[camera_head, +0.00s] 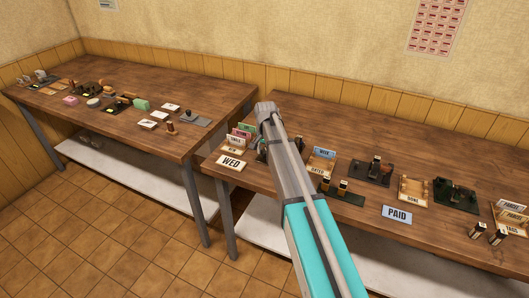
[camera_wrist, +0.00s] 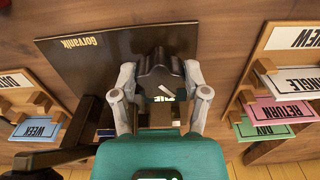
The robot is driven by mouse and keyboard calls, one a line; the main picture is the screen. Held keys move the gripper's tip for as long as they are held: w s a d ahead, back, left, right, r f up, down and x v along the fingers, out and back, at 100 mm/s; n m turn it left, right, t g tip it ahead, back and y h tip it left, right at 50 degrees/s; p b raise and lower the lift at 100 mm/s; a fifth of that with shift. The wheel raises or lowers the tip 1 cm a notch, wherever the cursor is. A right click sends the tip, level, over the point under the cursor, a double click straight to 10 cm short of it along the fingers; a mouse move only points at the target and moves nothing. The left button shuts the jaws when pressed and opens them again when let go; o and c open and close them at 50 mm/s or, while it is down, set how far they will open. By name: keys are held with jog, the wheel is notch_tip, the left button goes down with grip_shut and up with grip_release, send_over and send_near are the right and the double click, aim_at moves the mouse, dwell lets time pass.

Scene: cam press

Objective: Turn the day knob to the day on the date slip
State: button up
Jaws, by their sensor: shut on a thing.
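The date slip (camera_head: 231,162) is a white card reading WED at the front left edge of the right table. In the wrist view, the day knob (camera_wrist: 160,68) is dark with a scalloped edge and stands over a dark plate (camera_wrist: 85,65) marked Gorvanik. My gripper (camera_wrist: 160,88) has its two grey fingers on either side of the knob, shut on it. A pale mark shows just below the knob, with a partly covered label that I cannot read for sure. In the head view my arm hides the gripper and most of the press.
A rack of cards (camera_wrist: 285,85) stands close right of the gripper, and another rack (camera_wrist: 35,115) is at left. The head view shows a blue PAID card (camera_head: 397,214), other dark presses (camera_head: 372,170) and a tray (camera_head: 413,190) to the right. A second table (camera_head: 225,100) stands left.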

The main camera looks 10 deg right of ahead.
jog(key=m, duration=0.5)
jog(key=shift+w+a+m, duration=0.15)
jog(key=shift+w+m, duration=0.05)
jog(key=shift+m, duration=0.1)
jog(key=m, duration=0.5)
jog(key=shift+w+m, duration=0.2)
jog(key=shift+m, duration=0.2)
jog(key=o, duration=1.2)
jog(key=shift+c, duration=0.2)
jog(key=shift+s, duration=0.1)
